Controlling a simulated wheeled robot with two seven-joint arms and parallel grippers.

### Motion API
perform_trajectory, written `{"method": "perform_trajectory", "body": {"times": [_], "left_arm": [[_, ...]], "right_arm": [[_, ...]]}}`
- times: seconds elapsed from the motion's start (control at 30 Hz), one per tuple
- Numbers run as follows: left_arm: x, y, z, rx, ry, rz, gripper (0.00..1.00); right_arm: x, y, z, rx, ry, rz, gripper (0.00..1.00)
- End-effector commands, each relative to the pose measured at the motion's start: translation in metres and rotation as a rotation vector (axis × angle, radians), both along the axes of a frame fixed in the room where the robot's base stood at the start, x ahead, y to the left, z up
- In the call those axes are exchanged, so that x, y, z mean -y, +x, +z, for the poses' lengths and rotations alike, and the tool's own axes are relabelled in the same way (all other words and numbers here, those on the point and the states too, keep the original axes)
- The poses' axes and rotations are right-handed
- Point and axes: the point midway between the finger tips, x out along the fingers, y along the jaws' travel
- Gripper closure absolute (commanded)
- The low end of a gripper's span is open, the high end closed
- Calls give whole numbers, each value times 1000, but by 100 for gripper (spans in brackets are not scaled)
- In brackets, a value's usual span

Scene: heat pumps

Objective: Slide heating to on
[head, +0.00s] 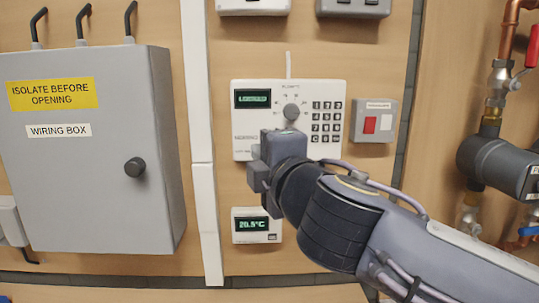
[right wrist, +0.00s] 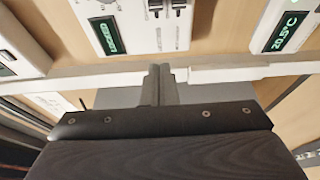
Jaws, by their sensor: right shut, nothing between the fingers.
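My right gripper (head: 264,158) is shut and empty, in front of the lower left part of a white control panel (head: 335,88). That panel has a green display, a round grey dial (head: 291,111) and a keypad. In the right wrist view my closed fingers (right wrist: 160,75) point up the picture. Ahead of them a white unit (right wrist: 140,38) has a green display and small dark slider-like controls (right wrist: 166,7), cut by the top edge. I cannot read which control is heating or its position. My gripper hides part of the panel in the head view. My left gripper is not in view.
A thermostat display (head: 252,224) reading 20.5°C is below the panel. A grey wiring box (head: 90,165) projects at left; pipes and a grey pump (head: 490,160) stand at right.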

Motion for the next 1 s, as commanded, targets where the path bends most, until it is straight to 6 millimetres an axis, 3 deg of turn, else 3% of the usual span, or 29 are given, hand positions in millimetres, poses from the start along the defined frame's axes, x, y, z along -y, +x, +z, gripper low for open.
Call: {"method": "perform_trajectory", "body": {"times": [0.33, 0.43, 0.6, 1.0], "left_arm": [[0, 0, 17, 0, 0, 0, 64], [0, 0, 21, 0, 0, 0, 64], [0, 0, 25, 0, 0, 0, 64], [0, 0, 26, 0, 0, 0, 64]], "right_arm": [[-24, 72, 1, -5, -1, -3, 100], [-4, 70, 2, -3, 3, -7, 100], [12, 69, 1, -2, 3, -3, 100], [17, 69, -1, -4, 2, -3, 100]]}}
